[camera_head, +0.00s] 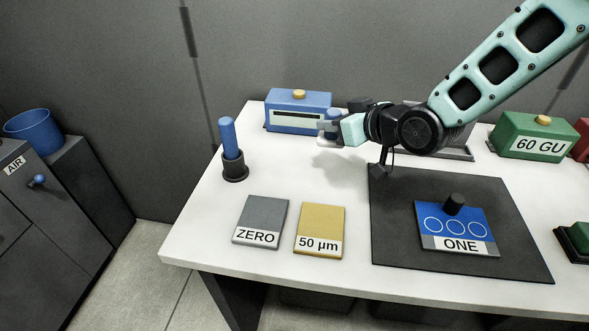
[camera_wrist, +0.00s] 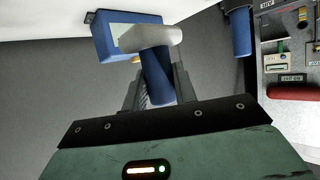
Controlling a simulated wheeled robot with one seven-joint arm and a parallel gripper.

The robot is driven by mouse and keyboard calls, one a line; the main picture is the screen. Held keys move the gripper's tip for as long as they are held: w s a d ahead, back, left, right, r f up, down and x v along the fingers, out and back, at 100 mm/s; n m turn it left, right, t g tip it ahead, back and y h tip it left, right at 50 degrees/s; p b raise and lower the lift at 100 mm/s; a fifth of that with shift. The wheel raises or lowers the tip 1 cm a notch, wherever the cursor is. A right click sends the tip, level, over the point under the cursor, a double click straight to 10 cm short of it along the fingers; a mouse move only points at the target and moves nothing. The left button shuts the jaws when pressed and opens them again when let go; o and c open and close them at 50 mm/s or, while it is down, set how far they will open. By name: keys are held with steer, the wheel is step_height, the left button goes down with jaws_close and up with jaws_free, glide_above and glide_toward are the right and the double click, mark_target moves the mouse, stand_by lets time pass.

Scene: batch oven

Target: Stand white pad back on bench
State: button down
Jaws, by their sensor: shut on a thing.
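The white pad has a blue handle and a white end (camera_wrist: 150,42). My gripper (camera_wrist: 158,88) is shut on its blue handle (camera_wrist: 157,72) in the wrist view, with the white end beyond the fingers. In the head view my gripper (camera_head: 336,130) holds it above the back of the white bench (camera_head: 180,240), in front of the blue box. A soft shadow lies on the bench below, and the pad looks clear of the top. My gripper partly hides it in the head view, so its exact tilt is hard to tell.
A blue box (camera_head: 298,108) with a yellow knob stands close behind. A blue-handled tool stands in a dark holder (camera_head: 235,170) at left. ZERO (camera_head: 262,215) and 50 µm (camera_head: 322,222) plates lie in front. A dark mat (camera_head: 400,255) bears the blue ONE plate (camera_head: 475,218).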

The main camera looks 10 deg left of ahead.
step_height(320, 180, down, 10)
steer(key=shift+r+p, duration=0.25)
steer(key=shift+p, duration=0.35)
steer(key=shift+f, duration=0.15)
steer(key=c, duration=1.1)
jaws_free()
